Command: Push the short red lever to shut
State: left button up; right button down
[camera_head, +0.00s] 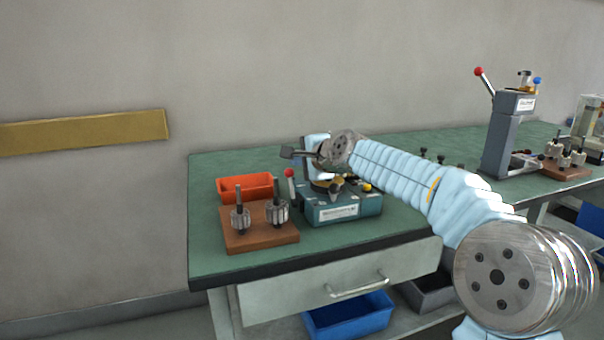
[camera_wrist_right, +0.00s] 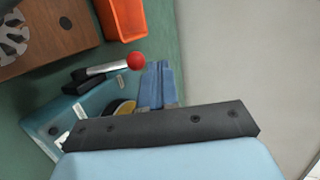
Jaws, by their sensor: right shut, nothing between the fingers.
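The short red lever has a red ball knob (camera_head: 289,173) on a metal stem and stands at the left side of the teal winding machine (camera_head: 345,208). In the right wrist view the red knob (camera_wrist_right: 136,60) and its silver stem lie just left of my fingertips. My right gripper (camera_head: 288,153) reaches in from the right over the machine, its tips just above the knob in the head view. Its fingers (camera_wrist_right: 159,66) are together and empty. I cannot tell whether they touch the knob. The arm hides part of the machine. My left gripper is out of view.
A wooden board (camera_head: 262,238) with two armatures stands left of the machine, an orange bin (camera_head: 245,187) behind it. A grey press (camera_head: 508,135) with its own red-knobbed lever stands at the right.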

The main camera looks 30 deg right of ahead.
jog(key=s+r, duration=0.8)
jog(key=shift+d+r+p, duration=0.15)
jog(key=shift+r+p, duration=0.15)
jog(key=shift+r, duration=0.1)
